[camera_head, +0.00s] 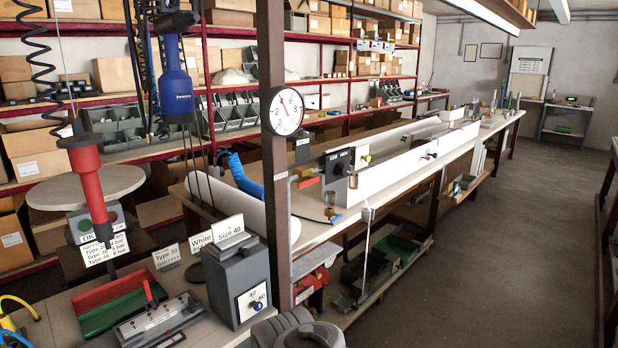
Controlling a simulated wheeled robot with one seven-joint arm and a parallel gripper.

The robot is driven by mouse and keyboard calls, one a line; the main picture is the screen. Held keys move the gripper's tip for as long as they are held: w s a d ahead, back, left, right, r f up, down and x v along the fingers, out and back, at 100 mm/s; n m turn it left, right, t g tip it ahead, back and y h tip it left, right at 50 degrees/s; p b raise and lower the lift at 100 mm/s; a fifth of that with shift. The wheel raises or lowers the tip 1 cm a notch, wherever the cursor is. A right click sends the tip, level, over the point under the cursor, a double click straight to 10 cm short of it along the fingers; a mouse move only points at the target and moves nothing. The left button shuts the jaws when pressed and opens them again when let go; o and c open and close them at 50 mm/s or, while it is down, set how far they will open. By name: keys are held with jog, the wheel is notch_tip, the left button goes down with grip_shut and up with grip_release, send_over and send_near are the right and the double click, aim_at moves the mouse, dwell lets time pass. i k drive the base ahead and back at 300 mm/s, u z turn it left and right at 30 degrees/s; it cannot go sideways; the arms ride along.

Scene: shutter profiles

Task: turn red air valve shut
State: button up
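A small red lever-like part (308,182) sits beside the brown upright post, at the left end of the long bench; it looks like the red air valve. It is small in the picture, and I cannot tell whether it stands open or shut. A round white pressure gauge (286,110) with a red needle is mounted on the post above it. Grey rounded parts at the bottom centre look like my own arm. The fingers of my gripper do not show.
A grey box with a dial (238,285) and a red and green tray (118,305) stand on the near left bench. A red and a blue hanging screwdriver (176,95) are above it. The brown post (274,170) stands in between. The floor (480,240) at right is clear.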

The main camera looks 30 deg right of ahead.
aim_at(312, 180)
jog(key=z, duration=2.3)
jog(key=i, duration=0.95)
jog(key=u, duration=3.45)
